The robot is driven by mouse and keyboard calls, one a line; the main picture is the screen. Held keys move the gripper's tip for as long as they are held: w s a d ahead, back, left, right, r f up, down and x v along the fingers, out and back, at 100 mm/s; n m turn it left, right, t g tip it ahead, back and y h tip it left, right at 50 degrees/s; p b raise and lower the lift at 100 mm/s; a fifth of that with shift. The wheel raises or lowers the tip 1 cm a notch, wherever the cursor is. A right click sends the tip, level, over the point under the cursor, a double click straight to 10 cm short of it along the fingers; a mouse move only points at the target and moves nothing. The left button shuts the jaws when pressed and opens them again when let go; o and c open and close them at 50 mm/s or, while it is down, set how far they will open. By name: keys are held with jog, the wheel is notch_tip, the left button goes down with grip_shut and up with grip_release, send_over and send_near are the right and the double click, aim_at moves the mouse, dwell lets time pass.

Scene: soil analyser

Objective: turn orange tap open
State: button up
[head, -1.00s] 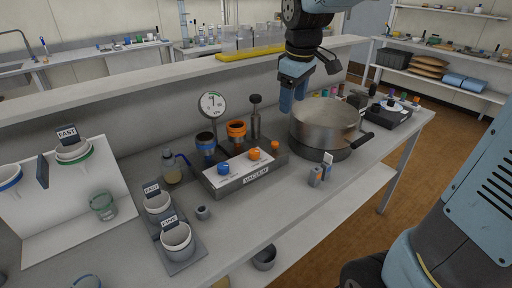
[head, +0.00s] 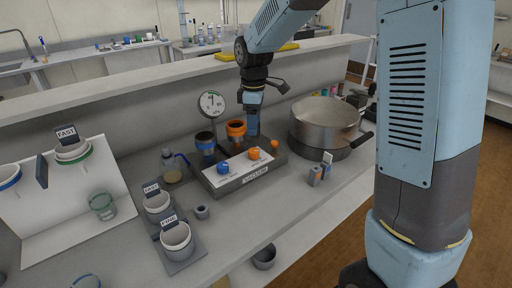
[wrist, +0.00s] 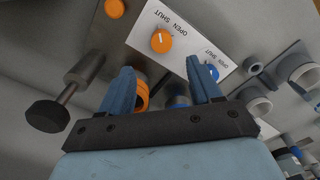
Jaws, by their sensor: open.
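The orange tap (head: 254,154) is a small round knob on the white panel of the vacuum unit. In the wrist view, the orange tap (wrist: 161,41) lies just beyond and between the fingertips and carries a short white mark. The words OPEN and SHUT stand beside it; I cannot tell for sure which one the mark indicates. My gripper (head: 252,132) points down behind the panel, near the orange-collared funnel. In the wrist view my gripper (wrist: 161,68) has its fingers apart with nothing held, not touching the tap.
The blue tap (head: 223,169) is left of the orange one. Behind them stand an orange-collared funnel (head: 236,131), a blue-collared funnel (head: 205,145) and a dial gauge (head: 212,102). An orange knob (head: 274,144) is to the right. A large metal pot (head: 325,122) stands further right.

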aim_at(254, 150)
notch_tip(254, 150, down, 10)
jog(key=shift+r, duration=0.2)
dwell(0.3)
